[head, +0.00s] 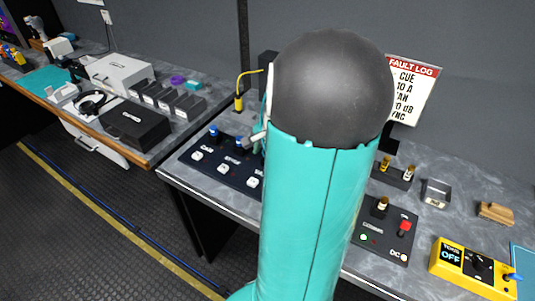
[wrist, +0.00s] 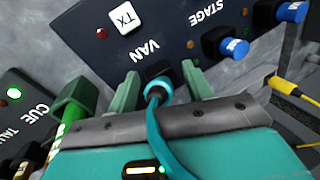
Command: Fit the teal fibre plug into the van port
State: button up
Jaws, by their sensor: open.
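In the wrist view, the teal fibre plug (wrist: 157,90) stands at the van port (wrist: 155,73), below the VAN label on a dark panel (wrist: 160,35). Its front meets the dark port; I cannot tell how deep it sits. Its teal cable (wrist: 157,128) runs back over my gripper's body. My gripper (wrist: 161,72) is open, with one green finger on each side of the plug and gaps visible between. In the head view my arm hides the plug, the port and most of my gripper; part of the panel (head: 222,165) shows left of it.
Blue plugs (wrist: 233,47) sit in neighbouring ports to the right. A green plug (wrist: 78,100) is close to my left finger, and a yellow plug (wrist: 283,88) lies right. In the head view, a black control box (head: 385,243) and yellow tester (head: 470,265) stand right of my arm.

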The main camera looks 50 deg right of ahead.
grip_shut()
jog(key=shift+r, duration=0.1)
